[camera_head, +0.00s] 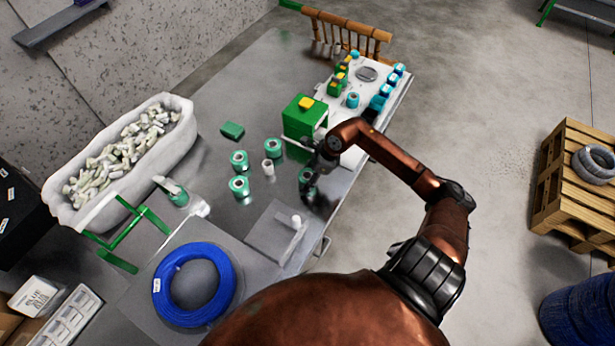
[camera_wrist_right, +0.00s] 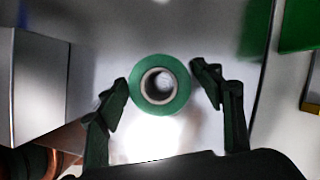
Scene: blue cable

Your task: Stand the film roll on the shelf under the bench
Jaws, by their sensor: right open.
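A green film roll with a pale hollow core (camera_wrist_right: 179,103) stands upright on the grey metal bench (camera_head: 222,219). My right gripper (camera_wrist_right: 160,78) is open above it, with one finger on either side of the roll in the right wrist view. Whether the fingers touch it, I cannot tell. In the head view the same roll (camera_head: 304,174) is partly hidden by my right gripper (camera_head: 314,188). Two similar green rolls (camera_head: 239,160) (camera_head: 239,186) stand further left. My left gripper is not in view.
A green box (camera_head: 304,116) stands just behind the roll, and a grey block (camera_head: 271,231) in front. A small white roll (camera_head: 268,167), a blue cable coil (camera_head: 163,291) and a white tub (camera_head: 65,211) are further left. Open floor (camera_head: 480,130) lies right of the bench.

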